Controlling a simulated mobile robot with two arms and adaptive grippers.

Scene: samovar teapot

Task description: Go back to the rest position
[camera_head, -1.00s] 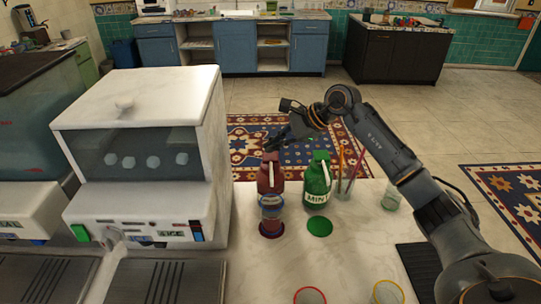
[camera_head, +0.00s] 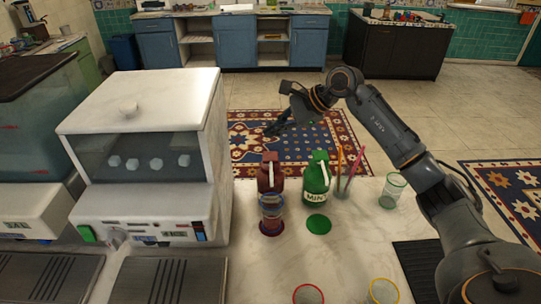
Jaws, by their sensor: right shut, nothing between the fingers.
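My right gripper (camera_head: 280,123) is shut and empty. It hangs in the air above and behind the bottles, with its arm coming in from the right. My left gripper is not in view. A red bottle (camera_head: 268,176) and a green mint bottle (camera_head: 316,180) stand upright on the white counter (camera_head: 350,262), apart from the gripper in the picture. A clear cup (camera_head: 271,212) stands in front of the red bottle and covers part of it.
A white ice machine (camera_head: 145,150) stands at the left. A glass with coloured sticks (camera_head: 345,185) and an empty glass (camera_head: 392,190) stand to the right of the bottles.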

